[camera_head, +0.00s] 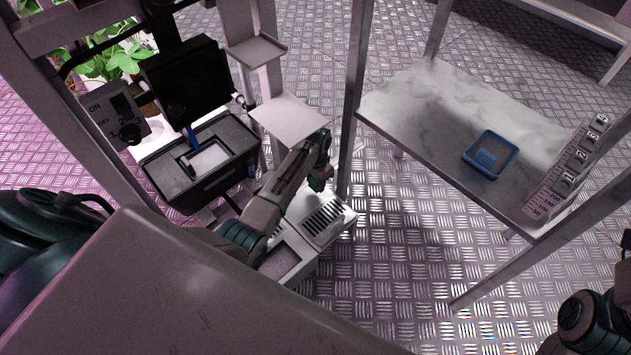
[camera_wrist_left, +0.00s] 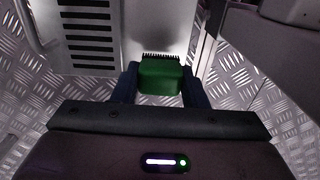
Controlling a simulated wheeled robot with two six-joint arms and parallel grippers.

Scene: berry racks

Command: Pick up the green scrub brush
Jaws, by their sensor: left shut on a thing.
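The green scrub brush (camera_wrist_left: 160,77) sits between the two fingers of my left gripper (camera_wrist_left: 160,88) in the left wrist view, with dark bristles along its far edge. The gripper is shut on it. In the head view my left gripper (camera_head: 322,178) is at the end of the arm, above the white slotted unit, and a small green part of the brush (camera_head: 318,185) shows there. Whether the brush touches the surface below is unclear. My right arm shows only at the lower right edge of the head view; its fingers are out of view.
The slotted white unit (camera_head: 325,222) lies below the left gripper. A metal post (camera_head: 352,110) stands just right of it. A pale shelf plate (camera_head: 290,117) is behind. A table (camera_head: 415,100) at right holds a blue tray (camera_head: 470,158). A black open box (camera_head: 168,170) stands at left.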

